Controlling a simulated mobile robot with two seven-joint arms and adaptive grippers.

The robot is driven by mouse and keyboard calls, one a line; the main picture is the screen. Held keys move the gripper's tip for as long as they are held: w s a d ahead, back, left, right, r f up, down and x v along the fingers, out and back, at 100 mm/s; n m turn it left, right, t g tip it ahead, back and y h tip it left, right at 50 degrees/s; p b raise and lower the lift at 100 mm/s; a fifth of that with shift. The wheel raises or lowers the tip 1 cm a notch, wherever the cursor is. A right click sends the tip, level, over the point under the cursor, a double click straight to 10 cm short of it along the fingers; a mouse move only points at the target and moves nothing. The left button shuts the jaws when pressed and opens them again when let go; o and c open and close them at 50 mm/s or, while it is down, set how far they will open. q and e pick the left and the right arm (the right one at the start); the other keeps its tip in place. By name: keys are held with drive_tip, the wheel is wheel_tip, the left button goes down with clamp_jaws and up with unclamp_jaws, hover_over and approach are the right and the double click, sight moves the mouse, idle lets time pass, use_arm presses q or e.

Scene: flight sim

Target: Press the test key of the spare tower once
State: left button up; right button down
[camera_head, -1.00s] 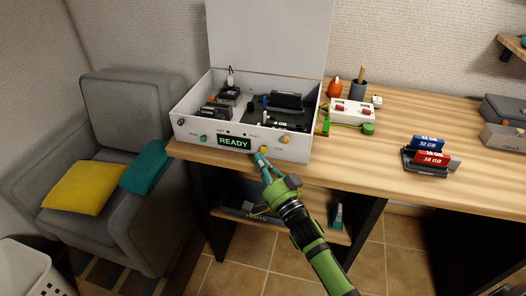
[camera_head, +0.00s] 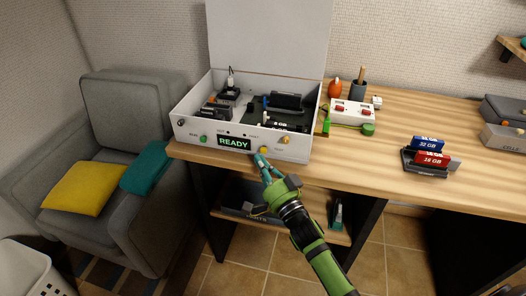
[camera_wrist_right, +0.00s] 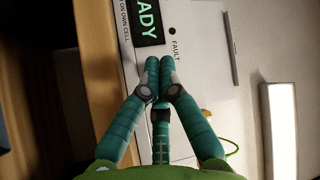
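The spare tower (camera_head: 190,138) is a low white case on the wooden desk, its lid raised at the back. Its front has a display (camera_head: 234,143) reading READY, a green button (camera_head: 203,139), an orange-brown knob (camera_head: 285,140) and a yellow key (camera_head: 264,150) beside a small label, likely TEST. My right gripper (camera_head: 259,157) has its teal fingers together at the front panel, just below and left of the yellow key. In the wrist view the closed fingertips (camera_wrist_right: 159,62) lie over the white panel near the FAULT label and hide the key; contact cannot be told. My left gripper is out of view.
A white power strip (camera_head: 352,112) with red switches stands right of the case. A dark holder (camera_head: 425,165) with blue and red memory modules sits farther right. A grey armchair (camera_head: 125,110) with cushions is at the left. The desk front between case and holder is clear.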

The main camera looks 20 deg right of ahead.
drive_tip(key=shift+w+d, duration=0.1)
drive_tip(key=shift+w, duration=0.05)
drive_tip(key=shift+w+d, duration=0.15)
drive_tip(key=shift+w, duration=0.05)
drive_tip(key=shift+w+d, duration=0.3)
drive_tip(key=shift+w, duration=0.1)
idle(0.9)
drive_tip(key=shift+s, duration=0.1)
drive_tip(key=shift+s+a+p, duration=0.4)
drive_tip(key=shift+s+a, duration=0.1)
drive_tip(key=shift+s, duration=0.15)
drive_tip(key=s+a+p, duration=0.1)
drive_tip(key=s, duration=0.1)
drive_tip(key=s+a+p, duration=0.1)
drive_tip(key=s+a, duration=0.1)
drive_tip(key=shift+s, duration=0.1)
idle(0.5)
